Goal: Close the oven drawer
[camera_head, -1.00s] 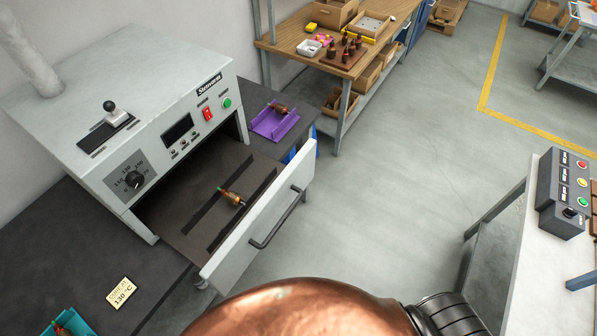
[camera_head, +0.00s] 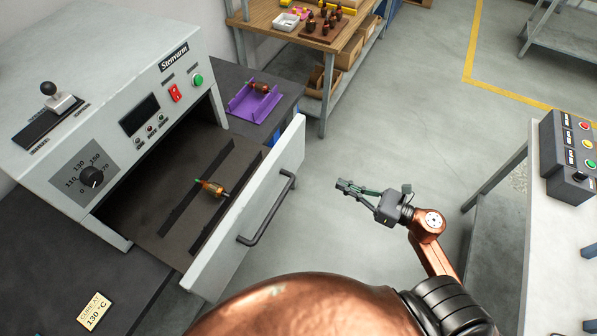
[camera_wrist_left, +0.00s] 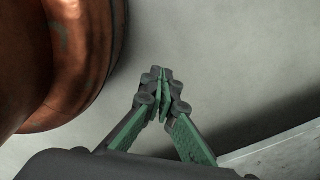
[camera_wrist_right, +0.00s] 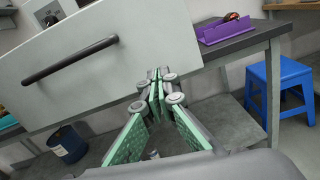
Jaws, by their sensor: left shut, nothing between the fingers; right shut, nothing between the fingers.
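The oven (camera_head: 130,60) stands at the left in the head view. Its drawer is pulled out, with a white front panel (camera_head: 225,246) and a dark bar handle (camera_head: 268,212). A small wound armature (camera_head: 212,188) lies on the drawer's dark tray (camera_head: 165,228) between two rails. My right gripper (camera_head: 341,185) is shut and empty, apart from the handle, out to the right of the panel. In the right wrist view the panel (camera_wrist_right: 150,40) and handle (camera_wrist_right: 70,60) lie ahead of the shut fingers. My left gripper (camera_wrist_left: 163,75) is shut and empty, seen only in its wrist view.
A purple holder (camera_head: 253,104) with another armature stands on the dark bench beside the oven. A yellow card (camera_head: 94,311) lies on the bench at the lower left. A control box (camera_head: 568,160) sits on the right table. Open floor lies beyond the drawer.

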